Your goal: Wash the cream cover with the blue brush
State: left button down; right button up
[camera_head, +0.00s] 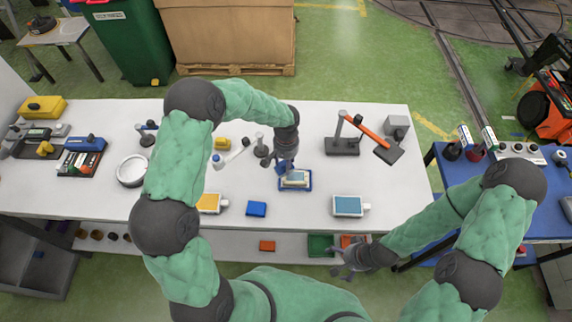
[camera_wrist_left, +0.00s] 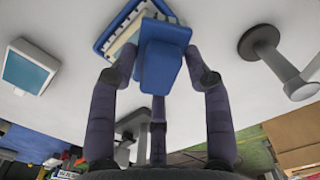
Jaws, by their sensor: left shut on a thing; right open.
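My left gripper (camera_head: 284,160) is shut on the blue brush (camera_wrist_left: 162,55), whose handle sits between its fingers in the left wrist view. The cream cover (camera_head: 295,180) lies in a blue tray (camera_head: 283,188) on the white table, right below the gripper. The cover also shows in the left wrist view (camera_wrist_left: 125,38), partly hidden behind the brush. The brush is at the cover, but I cannot tell whether its bristles touch it. My right gripper (camera_head: 345,262) is open and empty, off the table's front edge.
A blue-topped pad (camera_head: 348,206) stands right of the tray, and a yellow-topped one (camera_head: 209,203) stands left. A blue block (camera_head: 256,209) lies near the front edge. A stand with an orange arm (camera_head: 367,130) rises at the back right. A white ring (camera_head: 131,171) lies at left.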

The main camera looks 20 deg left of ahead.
pick_arm(q)
notch_tip(320, 180, up, 3)
jog(key=shift+w+a+f+p, duration=0.1)
jog(key=shift+a+f+p, duration=0.05)
jog(key=shift+p, duration=0.45)
jog(key=shift+r+p, duration=0.45)
jog(key=shift+r, duration=0.5)
